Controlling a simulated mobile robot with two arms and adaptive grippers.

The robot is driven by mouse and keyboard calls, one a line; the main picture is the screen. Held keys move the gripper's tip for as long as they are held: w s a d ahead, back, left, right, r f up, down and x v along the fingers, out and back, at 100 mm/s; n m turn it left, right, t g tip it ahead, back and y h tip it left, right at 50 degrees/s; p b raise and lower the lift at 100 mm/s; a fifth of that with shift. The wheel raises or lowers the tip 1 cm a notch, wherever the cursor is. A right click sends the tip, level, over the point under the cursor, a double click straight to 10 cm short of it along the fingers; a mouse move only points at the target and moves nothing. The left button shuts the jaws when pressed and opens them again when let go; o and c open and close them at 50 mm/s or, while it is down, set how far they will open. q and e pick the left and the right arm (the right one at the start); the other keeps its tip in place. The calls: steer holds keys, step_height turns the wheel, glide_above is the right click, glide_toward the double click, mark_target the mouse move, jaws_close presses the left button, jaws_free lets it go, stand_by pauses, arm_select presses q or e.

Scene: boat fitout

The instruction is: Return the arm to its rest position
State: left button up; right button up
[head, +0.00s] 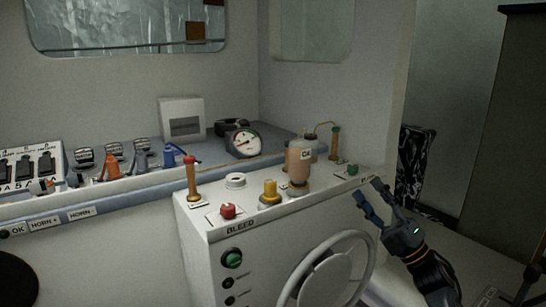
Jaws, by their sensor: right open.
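My right gripper (372,203) is open and empty, at the right of the white console (207,260). Its fingers point up and left, near the console's right edge, close to a green knob (352,169) on the top. The fingers look apart from the knob, though the exact gap is hard to judge. My right arm comes in from the bottom right. My left gripper does not show.
The console top carries a red button (227,211), a yellow knob (270,192), an orange bottle (299,160) and upright levers (191,179). A white handwheel (330,268) is on its front. A gauge (243,141) and switch panel (33,168) sit behind. Floor at right looks partly clear.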

steer(key=w+d+f+m+t+h, duration=0.1)
steer(key=w+d+f+m+h, duration=0.5)
steer(key=m+h, duration=0.55)
steer(key=w+d+f+m+h, duration=0.4)
steer(key=d+f+m+h, duration=0.4)
steer(key=m, duration=0.6)
steer(key=s+a+f+g, duration=0.15)
steer(key=s+f, duration=0.25)
steer(key=f, duration=0.7)
steer(key=s+a+f+g, duration=0.1)
steer(key=s+f+g, duration=0.2)
steer(key=f, duration=0.8)
steer(key=s+a+f+g, duration=0.15)
steer(key=s+f, duration=0.25)
steer(key=f, duration=0.6)
steer(key=s+a+f+g, duration=0.3)
steer(key=s+f+g, duration=0.3)
steer(key=s+f, duration=1.65)
steer(key=s+a+f+g, duration=0.1)
steer(key=s+f, duration=0.3)
steer(key=s, duration=0.7)
steer(key=s+a+f+g, duration=0.2)
steer(key=s+f+g, duration=0.1)
steer(key=s, duration=0.9)
steer(key=s+a+f+g, duration=0.1)
steer(key=s+f, duration=0.3)
steer(key=s, duration=0.7)
steer(key=shift+s+a+f+m+g, duration=0.15)
steer(key=shift+a+f+m+g, duration=0.25)
steer(key=shift+a, duration=0.3)
